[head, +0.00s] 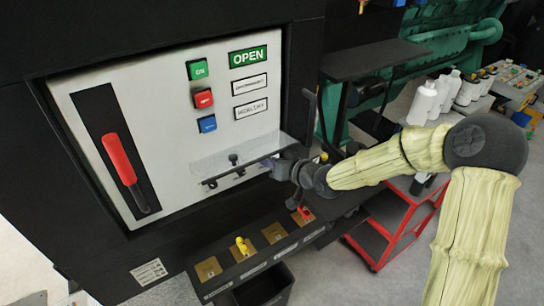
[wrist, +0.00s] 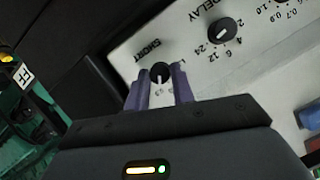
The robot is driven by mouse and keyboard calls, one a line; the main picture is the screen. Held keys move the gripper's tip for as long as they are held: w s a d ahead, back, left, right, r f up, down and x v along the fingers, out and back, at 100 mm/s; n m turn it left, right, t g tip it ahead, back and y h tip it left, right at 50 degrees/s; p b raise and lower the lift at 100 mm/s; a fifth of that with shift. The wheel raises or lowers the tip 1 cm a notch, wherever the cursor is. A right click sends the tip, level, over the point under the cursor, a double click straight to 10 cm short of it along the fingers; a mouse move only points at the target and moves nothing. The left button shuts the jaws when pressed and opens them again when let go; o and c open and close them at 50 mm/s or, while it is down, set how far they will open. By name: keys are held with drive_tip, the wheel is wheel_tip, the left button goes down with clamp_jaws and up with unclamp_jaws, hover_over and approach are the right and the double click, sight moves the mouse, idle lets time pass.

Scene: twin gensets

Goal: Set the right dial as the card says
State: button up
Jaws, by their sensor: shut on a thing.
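In the wrist view, my gripper (wrist: 160,88) has its two purple fingers on either side of a small black dial (wrist: 160,72) and is shut on it. The dial stands by the word SHORT near the end of a white panel, and its white mark points down in the picture. A second black dial (wrist: 223,31), with numbers around it, sits further along by the word DELAY. In the head view, my gripper (head: 283,168) is at the right end of the panel's lower strip and hides the held dial. I cannot make out the card's text.
The silver panel (head: 150,80) has a red handle (head: 119,158), green, red and blue buttons and an OPEN sign (head: 248,56). A clear cover (head: 232,156) juts out beside my gripper. Below is a ledge with yellow (head: 242,247) and red switches. A red cart (head: 385,240) stands right.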

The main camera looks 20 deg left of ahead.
drive_tip(key=shift+w+m+y+p, duration=0.1)
drive_tip(key=shift+m+y+p, duration=0.2)
drive_tip(key=shift+m+p, duration=0.1)
drive_tip(key=o, duration=1)
drive_tip(key=shift+d, duration=0.1)
drive_tip(key=b+v, duration=0.1)
drive_tip(key=v, duration=1.6)
drive_tip(key=shift+d+r, duration=0.2)
drive_tip(key=shift+d, duration=0.05)
